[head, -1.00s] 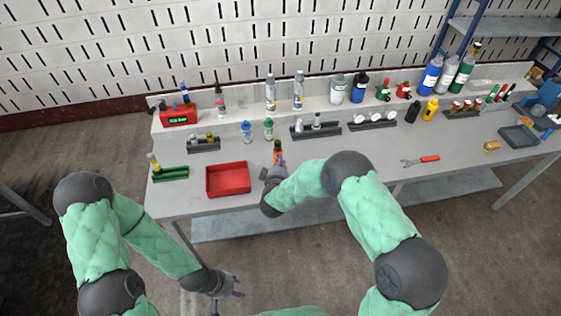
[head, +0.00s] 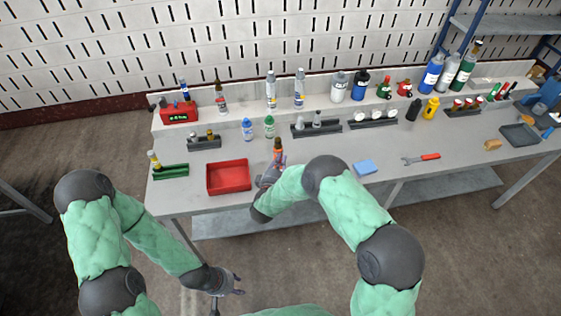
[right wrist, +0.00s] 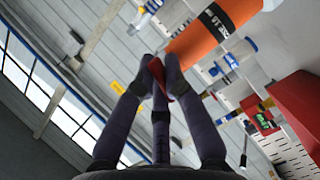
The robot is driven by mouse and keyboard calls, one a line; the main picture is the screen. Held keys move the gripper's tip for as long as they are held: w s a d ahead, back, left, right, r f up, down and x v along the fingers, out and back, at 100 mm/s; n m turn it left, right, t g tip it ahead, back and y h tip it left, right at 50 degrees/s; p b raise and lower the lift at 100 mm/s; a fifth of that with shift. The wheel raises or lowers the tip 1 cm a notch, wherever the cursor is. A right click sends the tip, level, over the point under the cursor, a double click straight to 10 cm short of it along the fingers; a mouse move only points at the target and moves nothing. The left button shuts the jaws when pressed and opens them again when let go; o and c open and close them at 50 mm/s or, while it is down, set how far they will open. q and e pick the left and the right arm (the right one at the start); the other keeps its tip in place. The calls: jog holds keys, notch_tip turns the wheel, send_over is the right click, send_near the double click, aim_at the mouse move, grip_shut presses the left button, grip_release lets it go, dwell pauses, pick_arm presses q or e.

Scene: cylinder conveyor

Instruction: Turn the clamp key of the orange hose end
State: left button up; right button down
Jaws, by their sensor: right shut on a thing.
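The orange hose end (head: 278,148) stands upright near the bench's front edge, small in the head view. In the right wrist view it is a large orange cylinder (right wrist: 195,42) with a black lettered band. My right gripper (head: 270,173) is just in front of its lower part. In the right wrist view my right gripper's dark fingers (right wrist: 161,72) are shut on a small red piece (right wrist: 157,74), which looks like the clamp key. Its join to the hose end is not clear. My left gripper (head: 237,284) hangs empty in front of the bench, fingers apart.
A red tray (head: 228,189) lies just left of my right gripper. Blue (head: 247,130) and green (head: 269,127) bottles stand behind it. A blue block (head: 365,168) and a red-handled wrench (head: 421,159) lie to the right. The bench between has free room.

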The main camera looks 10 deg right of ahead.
dwell(0.5)
jog(key=c, duration=1.3)
grip_release()
jog(key=v, duration=1.2)
jog(key=shift+f, duration=0.1)
